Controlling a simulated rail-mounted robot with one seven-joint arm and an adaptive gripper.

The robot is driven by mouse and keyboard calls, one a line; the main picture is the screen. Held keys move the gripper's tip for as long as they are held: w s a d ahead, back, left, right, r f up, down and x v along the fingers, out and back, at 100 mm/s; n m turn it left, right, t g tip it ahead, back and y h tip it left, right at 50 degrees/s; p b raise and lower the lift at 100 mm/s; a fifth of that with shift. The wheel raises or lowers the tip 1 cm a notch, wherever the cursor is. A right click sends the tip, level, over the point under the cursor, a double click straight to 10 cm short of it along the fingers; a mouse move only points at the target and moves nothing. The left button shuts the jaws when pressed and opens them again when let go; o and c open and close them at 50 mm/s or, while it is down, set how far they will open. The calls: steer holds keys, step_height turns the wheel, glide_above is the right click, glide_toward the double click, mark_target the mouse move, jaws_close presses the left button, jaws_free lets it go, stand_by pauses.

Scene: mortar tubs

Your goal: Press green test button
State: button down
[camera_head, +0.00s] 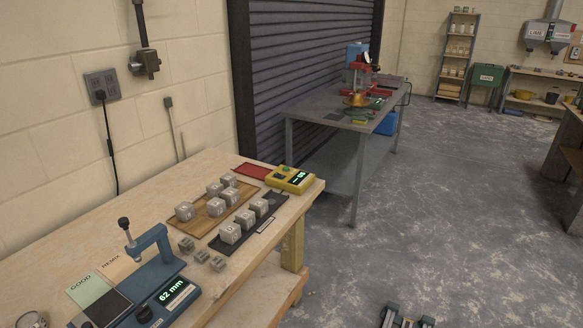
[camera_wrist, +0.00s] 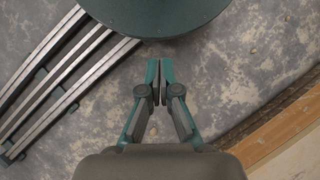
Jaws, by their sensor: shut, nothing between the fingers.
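A yellow tester box (camera_head: 291,179) sits at the far right corner of the wooden bench in the head view. It has a small lit green display, and a small green button (camera_head: 286,168) shows on its top. My gripper (camera_wrist: 160,77) is in the wrist view, shut and empty, with its fingertips together above the grey floor. The tester box and its button are not in the wrist view.
The wooden bench (camera_head: 285,224) holds several grey cubes on a wooden board (camera_head: 187,228) and a dark strip (camera_head: 229,242). A blue gauge (camera_head: 160,297) reading 62 mm stands nearer. A red mat (camera_head: 252,171) lies beside the tester box. A bench edge (camera_wrist: 277,137) is right of my gripper.

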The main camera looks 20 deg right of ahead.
steer(key=w+d+r+t+p, duration=0.25)
steer(key=w+d, duration=0.25)
steer(key=w, duration=0.8)
steer(key=w+d+r+t+p, duration=0.1)
steer(key=w+d+r+t, duration=0.15)
steer(key=w+d, duration=0.7)
steer(key=w+d+r+t+p, duration=0.1)
steer(key=w+r, duration=0.3)
steer(key=w, duration=1.2)
steer(key=w+d+r+t+h+p, duration=0.1)
steer(key=w+d+r+t+p, duration=0.2)
steer(key=w+d+r, duration=1.15)
steer(key=w+d+r+t+p, duration=0.2)
steer(key=w+d+r+t, duration=0.1)
steer(key=w+d+r, duration=1.05)
step_height(320, 180, up, 10)
steer(key=w+d+y+p, duration=0.1)
steer(key=w+d, duration=0.1)
steer(key=w, duration=0.1)
steer(key=w+a+r+y+p, duration=0.1)
steer(key=w+a+r+y, duration=0.1)
steer(key=w+a+r, duration=0.2)
steer(key=w+a+r+y, duration=0.3)
steer(key=a+r, duration=0.6)
steer(key=a, duration=0.2)
steer(key=shift+w+a+r+m+t+p, duration=0.15)
steer(key=shift+w+a+m+t+p, duration=0.15)
steer(key=shift+w+t+p, duration=0.1)
